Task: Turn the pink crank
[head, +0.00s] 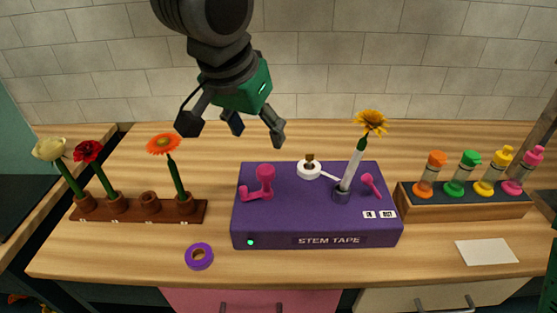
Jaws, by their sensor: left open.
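The purple stem tape machine (270,228) sits in the middle of the counter. A pink crank (263,181) with an upright round knob stands on the left part of its top. A smaller pink lever (371,186) is on the right part of the top. My left gripper (234,128) hangs above and slightly left of the crank, fingers spread and empty, apart from it. A yellow flower (370,123) stands tilted in the machine's small holder (341,196). A white tape roll (309,169) sits near the back of the top. My right gripper is not in view.
A brown rack (128,212) on the left holds a cream, a red and an orange flower, with one empty cup. A wooden block (464,207) with several coloured capped tubes stands right. A purple tape ring (199,256) and white card (486,252) lie in front.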

